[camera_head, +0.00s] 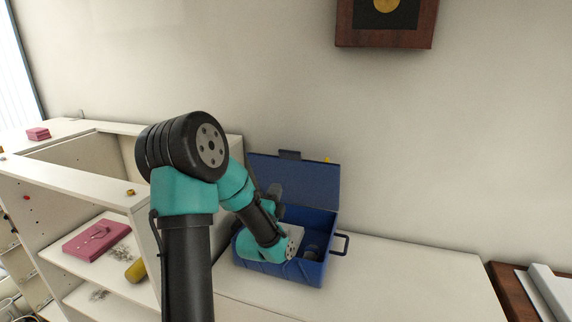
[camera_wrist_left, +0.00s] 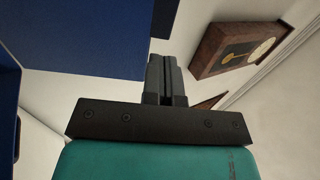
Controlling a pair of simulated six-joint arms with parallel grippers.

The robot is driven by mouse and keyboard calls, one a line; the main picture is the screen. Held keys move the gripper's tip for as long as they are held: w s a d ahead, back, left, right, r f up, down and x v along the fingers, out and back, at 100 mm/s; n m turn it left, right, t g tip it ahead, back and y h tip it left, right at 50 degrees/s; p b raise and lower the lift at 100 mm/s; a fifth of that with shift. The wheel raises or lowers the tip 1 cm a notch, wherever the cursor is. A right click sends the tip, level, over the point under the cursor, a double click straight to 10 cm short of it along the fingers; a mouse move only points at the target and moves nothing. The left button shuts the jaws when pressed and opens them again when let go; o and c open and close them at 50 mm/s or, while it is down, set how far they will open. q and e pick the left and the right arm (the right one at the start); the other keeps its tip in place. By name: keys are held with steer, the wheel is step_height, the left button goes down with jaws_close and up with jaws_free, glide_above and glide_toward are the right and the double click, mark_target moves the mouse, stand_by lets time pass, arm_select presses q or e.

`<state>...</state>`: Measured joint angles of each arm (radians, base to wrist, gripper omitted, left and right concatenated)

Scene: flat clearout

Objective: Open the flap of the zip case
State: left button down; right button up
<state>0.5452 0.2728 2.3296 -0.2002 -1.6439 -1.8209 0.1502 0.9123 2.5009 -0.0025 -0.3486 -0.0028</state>
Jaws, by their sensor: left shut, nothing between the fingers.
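A blue case (camera_head: 318,222) stands on the white surface against the wall, with its lid (camera_head: 310,178) raised and leaning back. I cannot make out a zip on it. My left arm covers its left part. My left gripper (camera_head: 275,190) is in front of the raised lid, partly hidden by my arm. In the left wrist view its fingers (camera_wrist_left: 166,75) are shut and empty, close to a blue panel (camera_wrist_left: 95,38) of the case; contact cannot be told. A flat pink case (camera_head: 97,240) lies on a shelf at the left. My right gripper is out of view.
A white shelf unit (camera_head: 75,178) stands at the left, with a small pink block (camera_head: 38,134) on top and a yellow cylinder (camera_head: 136,271) inside. A wooden clock (camera_head: 385,40) hangs above. The white surface (camera_head: 410,280) right of the blue case is clear.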

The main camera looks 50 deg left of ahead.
mark_target(288, 157)
arm_select(q)
steer(key=x, duration=1.1)
steer(key=shift+w+a+r, duration=0.1)
steer(key=shift+r, duration=0.1)
